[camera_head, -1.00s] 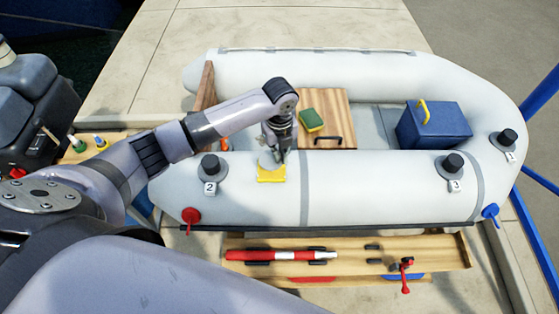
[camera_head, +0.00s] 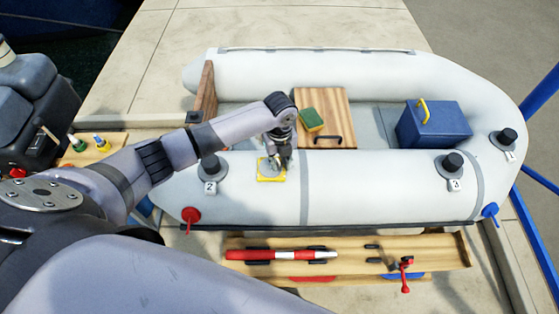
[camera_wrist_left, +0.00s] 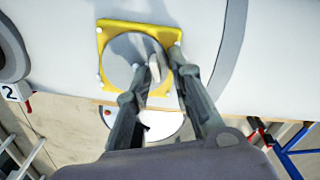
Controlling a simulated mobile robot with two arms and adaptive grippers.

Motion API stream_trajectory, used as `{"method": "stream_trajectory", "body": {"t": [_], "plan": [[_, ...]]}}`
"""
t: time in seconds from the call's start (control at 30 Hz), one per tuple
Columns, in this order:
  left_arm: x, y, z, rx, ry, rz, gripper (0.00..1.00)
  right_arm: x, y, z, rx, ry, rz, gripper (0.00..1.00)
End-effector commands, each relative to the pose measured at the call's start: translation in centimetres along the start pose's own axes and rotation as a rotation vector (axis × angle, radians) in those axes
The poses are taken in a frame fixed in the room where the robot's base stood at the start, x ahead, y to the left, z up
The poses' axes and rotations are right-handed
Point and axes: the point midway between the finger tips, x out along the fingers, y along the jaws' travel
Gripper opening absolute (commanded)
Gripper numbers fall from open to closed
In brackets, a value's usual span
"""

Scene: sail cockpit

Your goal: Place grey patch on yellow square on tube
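The yellow square (camera_head: 262,180) is on the near tube of the pale inflatable boat, between the posts marked 2 and 3. The round grey patch (camera_wrist_left: 118,62) lies over the yellow square (camera_wrist_left: 108,24) in the left wrist view, with yellow corners showing around it. A pale upright piece stands by the left fingertip. My left gripper (camera_head: 276,160) is at the patch, its fingertips (camera_wrist_left: 166,64) apart with some yellow visible between them. My right gripper is not in view.
Black-topped posts 2 (camera_head: 210,166) and 3 (camera_head: 452,162) stand on the tube (camera_head: 370,190) either side. A wooden tray (camera_head: 350,262) with a red-white tube lies in front. A blue box (camera_head: 433,125) and a green sponge (camera_head: 311,119) are inside the boat.

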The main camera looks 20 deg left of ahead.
Motion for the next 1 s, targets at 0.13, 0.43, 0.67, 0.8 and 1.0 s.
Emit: {"method": "stream_trajectory", "body": {"t": [0.13, 0.43, 0.67, 0.8, 1.0], "plan": [[0.1, 0.1, 0.0, 0.0, 0.001, 0.004, 0.25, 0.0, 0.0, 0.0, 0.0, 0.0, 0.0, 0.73], [-1.0, 0.0, 0.1, 0.0, -0.001, 0.0, 0.25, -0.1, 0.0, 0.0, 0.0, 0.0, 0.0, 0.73], [-5.6, 0.0, 0.1, 0.0, -0.002, -0.002, 0.25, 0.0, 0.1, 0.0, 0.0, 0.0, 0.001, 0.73], [-8.6, -0.1, 0.1, 0.0, -0.002, -0.002, 0.25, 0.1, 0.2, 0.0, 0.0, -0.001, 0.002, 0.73], [-11.4, 0.0, 0.0, 0.0, -0.001, 0.0, 0.25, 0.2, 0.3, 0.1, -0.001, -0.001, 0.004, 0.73]]}}
